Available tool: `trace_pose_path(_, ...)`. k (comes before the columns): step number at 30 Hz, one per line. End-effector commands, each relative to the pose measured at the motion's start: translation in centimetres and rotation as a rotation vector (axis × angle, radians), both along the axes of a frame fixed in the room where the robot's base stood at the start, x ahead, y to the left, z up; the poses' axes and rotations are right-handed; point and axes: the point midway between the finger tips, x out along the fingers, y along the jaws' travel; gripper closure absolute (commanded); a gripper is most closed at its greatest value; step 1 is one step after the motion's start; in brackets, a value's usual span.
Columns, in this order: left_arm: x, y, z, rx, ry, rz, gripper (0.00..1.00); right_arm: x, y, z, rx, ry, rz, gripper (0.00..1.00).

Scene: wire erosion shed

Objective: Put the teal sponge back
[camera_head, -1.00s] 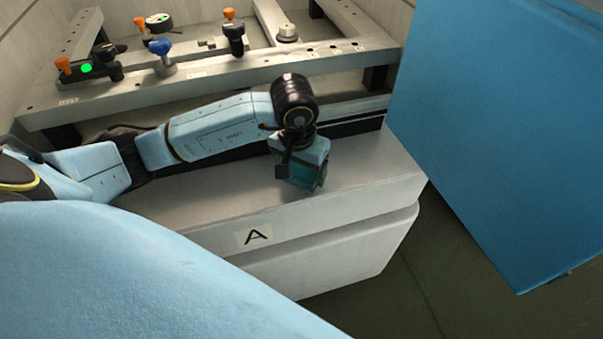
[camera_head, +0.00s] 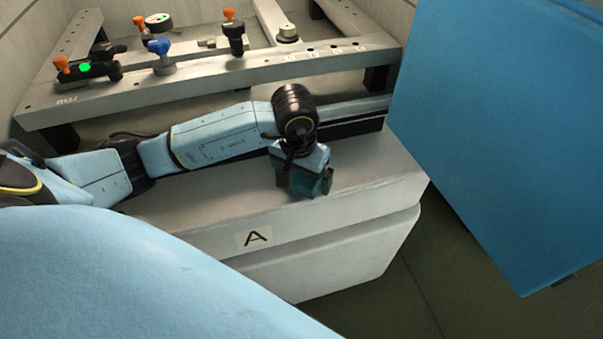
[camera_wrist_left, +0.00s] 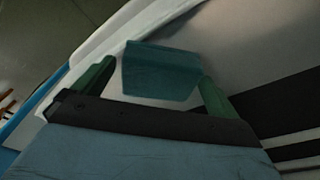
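The teal sponge (camera_wrist_left: 160,72) lies between the two green fingers of my left gripper (camera_wrist_left: 158,75) in the left wrist view. Narrow gaps show between the sponge and the fingers, so the gripper looks open around it. In the head view my left gripper (camera_head: 305,180) points down at the top of the pale grey ledge (camera_head: 375,170), above and right of the label A (camera_head: 254,238). The sponge (camera_head: 301,184) shows there as a dark teal patch between the fingers, at the ledge top. Whether its underside touches the ledge is hidden. My right gripper is not in view.
Behind my left arm stands a grey metal frame (camera_head: 200,95) with clamps and knobs, among them a blue knob (camera_head: 160,47). A large blue panel (camera_head: 500,130) closes off the right side. The ledge top right of the gripper is clear.

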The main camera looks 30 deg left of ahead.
Motion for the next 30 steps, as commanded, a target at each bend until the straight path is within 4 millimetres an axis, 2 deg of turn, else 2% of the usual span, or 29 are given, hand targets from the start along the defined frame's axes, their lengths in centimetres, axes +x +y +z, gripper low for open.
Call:
trace_pose_path(11,0.0,0.0,0.2,0.000,0.000,0.001,0.02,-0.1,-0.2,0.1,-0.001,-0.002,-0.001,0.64)
trace_pose_path(14,0.0,0.0,0.5,0.000,0.001,0.001,0.02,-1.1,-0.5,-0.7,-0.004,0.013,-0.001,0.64)
trace_pose_path(24,-0.8,0.0,8.3,0.002,-0.005,-0.002,0.02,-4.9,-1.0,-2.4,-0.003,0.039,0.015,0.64)
trace_pose_path(30,-1.2,-0.1,11.3,0.001,-0.003,0.000,0.02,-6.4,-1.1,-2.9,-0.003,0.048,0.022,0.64)
